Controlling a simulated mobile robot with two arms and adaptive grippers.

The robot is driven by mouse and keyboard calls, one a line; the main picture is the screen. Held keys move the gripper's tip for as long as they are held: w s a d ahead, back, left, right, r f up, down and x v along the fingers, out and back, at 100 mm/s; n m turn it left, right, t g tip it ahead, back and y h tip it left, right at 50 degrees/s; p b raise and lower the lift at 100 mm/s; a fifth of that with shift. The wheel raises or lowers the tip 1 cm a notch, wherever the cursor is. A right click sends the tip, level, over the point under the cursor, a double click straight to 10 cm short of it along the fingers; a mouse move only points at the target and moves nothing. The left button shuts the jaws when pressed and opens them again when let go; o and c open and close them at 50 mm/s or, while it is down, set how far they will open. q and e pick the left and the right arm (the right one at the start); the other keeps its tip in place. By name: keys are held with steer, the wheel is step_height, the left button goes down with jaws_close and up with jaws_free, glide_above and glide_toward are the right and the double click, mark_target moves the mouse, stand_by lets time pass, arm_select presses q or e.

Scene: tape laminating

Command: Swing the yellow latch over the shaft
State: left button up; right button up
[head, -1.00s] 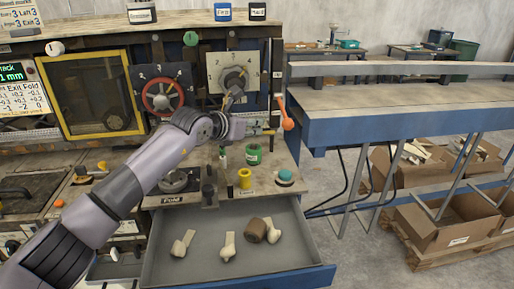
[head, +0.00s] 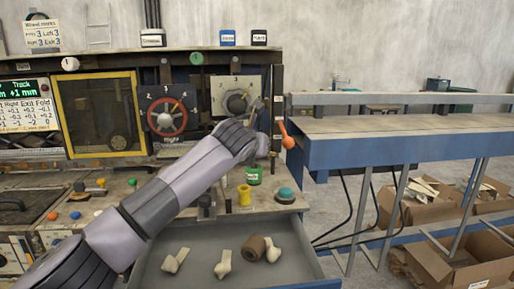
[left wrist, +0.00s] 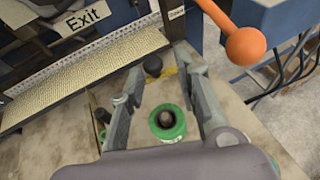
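My left gripper (head: 257,112) is in front of the machine's right end, beside the orange-knobbed lever (head: 287,138). In the left wrist view its two fingers (left wrist: 160,62) are spread, with nothing held between them. A black round knob (left wrist: 153,66) shows between the fingertips, with a narrow yellow strip (left wrist: 171,70) beside it. I cannot tell whether this strip is the yellow latch or which part is the shaft; my arm covers part of that area in the head view. My right gripper is not in view.
A green can (head: 253,175), a yellow spool (head: 244,195) and a teal button (head: 285,195) stand on the ledge under the gripper. An open drawer (head: 200,262) holds several loose parts. A blue-edged bench (head: 400,148) stands at right.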

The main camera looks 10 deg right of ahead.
arm_select(q)
steer(key=shift+o, duration=0.3)
steer(key=shift+f, duration=0.1)
steer(key=v, duration=1.2)
steer(key=shift+w, duration=0.1)
